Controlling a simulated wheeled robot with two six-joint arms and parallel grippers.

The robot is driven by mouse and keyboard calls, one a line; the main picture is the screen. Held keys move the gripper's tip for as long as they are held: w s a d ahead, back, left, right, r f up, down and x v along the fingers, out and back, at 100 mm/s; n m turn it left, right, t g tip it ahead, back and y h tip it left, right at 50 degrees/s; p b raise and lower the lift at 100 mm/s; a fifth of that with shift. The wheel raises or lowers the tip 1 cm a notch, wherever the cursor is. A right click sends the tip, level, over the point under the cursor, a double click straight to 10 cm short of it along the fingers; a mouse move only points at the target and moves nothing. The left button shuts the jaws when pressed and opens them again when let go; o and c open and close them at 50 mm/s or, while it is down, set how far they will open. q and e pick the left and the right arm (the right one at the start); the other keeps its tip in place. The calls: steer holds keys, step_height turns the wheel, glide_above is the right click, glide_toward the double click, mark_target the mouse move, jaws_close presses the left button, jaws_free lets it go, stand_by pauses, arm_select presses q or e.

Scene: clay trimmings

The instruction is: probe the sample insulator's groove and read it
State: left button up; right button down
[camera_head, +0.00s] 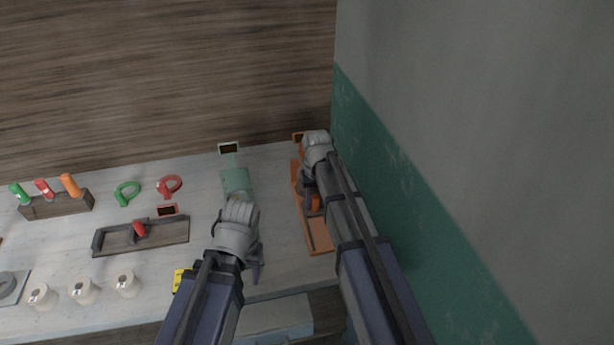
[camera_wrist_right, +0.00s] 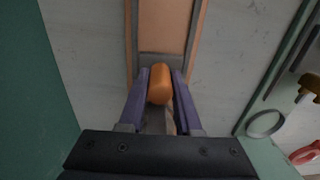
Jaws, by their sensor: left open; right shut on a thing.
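My right gripper (camera_head: 309,183) is at the orange slide fixture (camera_head: 318,236) by the wall. In the right wrist view its fingers (camera_wrist_right: 160,82) are shut on an orange handle (camera_wrist_right: 159,88), with the fixture's rails (camera_wrist_right: 200,35) running ahead. My left gripper (camera_head: 238,205) is open over the near end of the teal fixture (camera_head: 235,180), hiding part of it. Several white spool-like insulators stand at the front left, such as one (camera_head: 127,285); I cannot tell which is the sample. No groove or reading is legible on the dark displays (camera_head: 229,148).
A dark slide fixture with a red handle (camera_head: 139,229) lies left of my left gripper. A wooden rack (camera_head: 58,206) holds green, red and orange handles. Green (camera_head: 126,193) and red (camera_head: 169,187) rings lie behind. The green-grey wall (camera_head: 385,150) stands close on the right.

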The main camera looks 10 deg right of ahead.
steer(key=shift+w, duration=0.5)
stand_by(0.4)
stand_by(1.3)
jaws_free()
stand_by(0.4)
arm_select(q)
steer(key=shift+r, duration=0.1)
arm_select(e)
step_height(320, 180, up, 7)
steer(key=p, duration=0.7)
steer(key=shift+r, duration=0.1)
arm_select(q)
step_height(320, 180, up, 7)
